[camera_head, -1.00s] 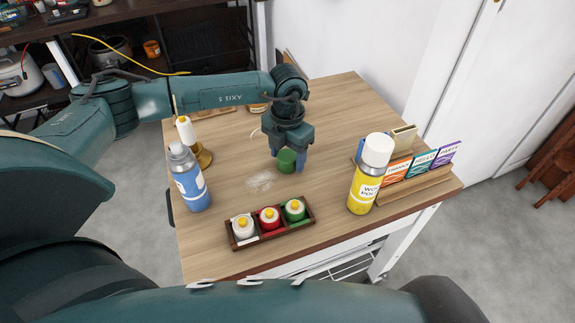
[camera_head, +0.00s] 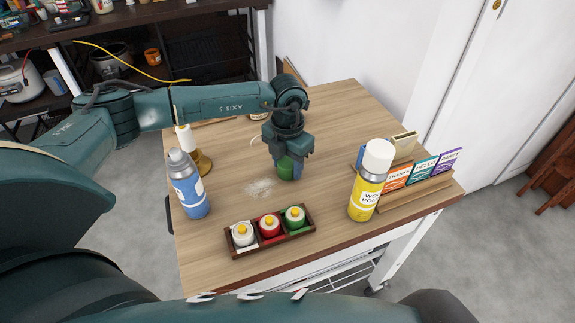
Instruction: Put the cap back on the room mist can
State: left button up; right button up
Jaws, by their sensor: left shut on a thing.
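My left gripper (camera_head: 287,174) points down over the middle of the table and is shut on a small green cap (camera_head: 286,166). The cap is partly hidden by the fingers, and I cannot tell whether it touches the tabletop. A blue can (camera_head: 188,186) with a grey top stands upright at the table's left edge, apart from the gripper; its label is too small to read, so I cannot confirm it is the room mist can. A yellow can (camera_head: 367,185) with a white cap stands upright at the right; its label seems to read wood polish. My right gripper is not in view.
A wooden tray (camera_head: 273,240) with white, red and green bottles sits at the front. A candle in a brass holder (camera_head: 203,162) stands behind the blue can. A rack of cards (camera_head: 425,174) is at the right. A pale smudge (camera_head: 261,187) marks the clear tabletop.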

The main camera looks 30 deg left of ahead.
pick_arm(q)
jog(key=shift+r+p, duration=1.75)
jog(key=shift+r, duration=0.8)
jog(key=o, duration=0.4)
jog(key=c, duration=0.4)
